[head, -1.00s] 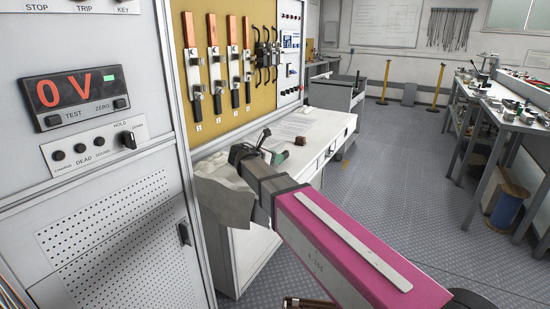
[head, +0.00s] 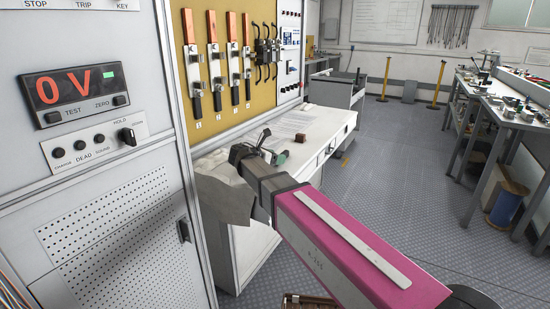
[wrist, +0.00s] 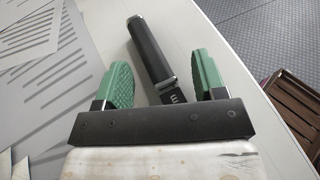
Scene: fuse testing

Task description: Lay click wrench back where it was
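The click wrench (wrist: 152,50) shows in the wrist view as a black, rounded handle with a grey band near its lower end. It lies at a slant over the white bench top (wrist: 205,30). My gripper (wrist: 163,75) has its two green, ribbed fingers wide apart, one on each side of the wrench. Gaps show between the handle and both fingers. The wrench's lower end is hidden behind the gripper's dark crossbar. In the head view my gripper (head: 255,148) is low over the bench; the wrench cannot be made out there.
Papers (head: 290,125) and a small red-brown block (head: 279,158) lie on the bench. A grey cloth (head: 222,195) hangs over its near edge. A fuse panel (head: 225,85) stands behind. A wooden crate (wrist: 290,105) is on the floor at right.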

